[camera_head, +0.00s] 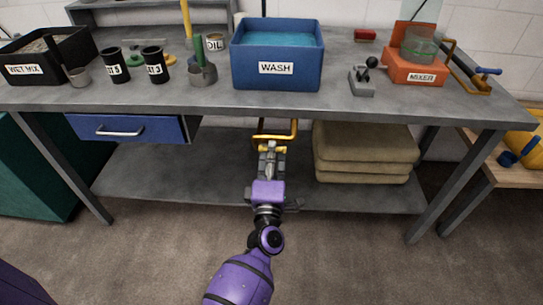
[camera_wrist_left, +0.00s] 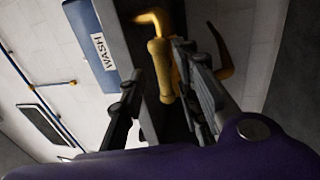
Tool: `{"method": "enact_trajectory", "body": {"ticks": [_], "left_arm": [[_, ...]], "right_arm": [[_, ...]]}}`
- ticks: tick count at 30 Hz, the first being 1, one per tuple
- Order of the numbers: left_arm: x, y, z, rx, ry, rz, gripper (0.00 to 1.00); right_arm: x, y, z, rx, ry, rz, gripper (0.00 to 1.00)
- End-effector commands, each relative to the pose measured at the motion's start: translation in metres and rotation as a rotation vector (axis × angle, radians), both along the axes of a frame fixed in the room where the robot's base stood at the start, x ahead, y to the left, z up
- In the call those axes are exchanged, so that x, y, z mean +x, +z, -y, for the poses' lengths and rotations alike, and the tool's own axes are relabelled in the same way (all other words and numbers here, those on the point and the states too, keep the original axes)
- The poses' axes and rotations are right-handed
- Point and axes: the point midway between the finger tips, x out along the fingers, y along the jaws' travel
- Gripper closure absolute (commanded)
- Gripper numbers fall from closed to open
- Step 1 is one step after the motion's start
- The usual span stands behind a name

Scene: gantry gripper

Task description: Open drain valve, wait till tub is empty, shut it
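The blue tub labelled WASH (camera_head: 277,79) stands on the bench with blue water in it. It also shows in the left wrist view (camera_wrist_left: 82,22), at upper left. Below the tub, under the bench top, is a yellow drain fitting with a bent handle (camera_head: 293,131). In the left wrist view the yellow fitting (camera_wrist_left: 160,68) lies ahead of and between the finger lines. My left gripper (camera_head: 268,147) is just in front of it, fingers apart (camera_wrist_left: 158,72). I cannot tell whether a finger touches the fitting. My right gripper is not in view.
The grey bench top (camera_head: 210,102) overhangs my left gripper. Folded tan cloths (camera_head: 365,155) sit on the lower shelf to the right, a blue drawer (camera_head: 125,128) hangs to the left. A red MIXER (camera_head: 416,71) and a small lever box (camera_head: 361,85) stand right of the tub.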

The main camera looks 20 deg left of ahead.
Motion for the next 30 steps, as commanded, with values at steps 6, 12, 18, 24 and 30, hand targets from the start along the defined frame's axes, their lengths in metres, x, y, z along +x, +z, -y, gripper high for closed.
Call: {"method": "enact_trajectory", "body": {"ticks": [6, 12, 18, 24, 30], "left_arm": [[-0.001, -0.003, -0.001, 0.002, 0.001, -0.005, 0.69], [-0.020, -0.008, 0.005, 0.002, 0.000, -0.009, 0.69], [-0.061, -0.016, 0.016, 0.001, 0.000, -0.008, 0.69], [-0.095, -0.023, 0.027, 0.001, 0.001, -0.006, 0.69], [-0.112, -0.025, 0.032, 0.001, 0.000, -0.002, 0.69]], "right_arm": [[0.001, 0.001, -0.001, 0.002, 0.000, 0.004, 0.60], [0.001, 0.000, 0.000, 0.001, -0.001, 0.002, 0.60], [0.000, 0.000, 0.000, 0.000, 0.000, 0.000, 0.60], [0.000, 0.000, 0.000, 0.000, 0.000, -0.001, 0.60], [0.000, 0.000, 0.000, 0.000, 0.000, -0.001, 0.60]]}}
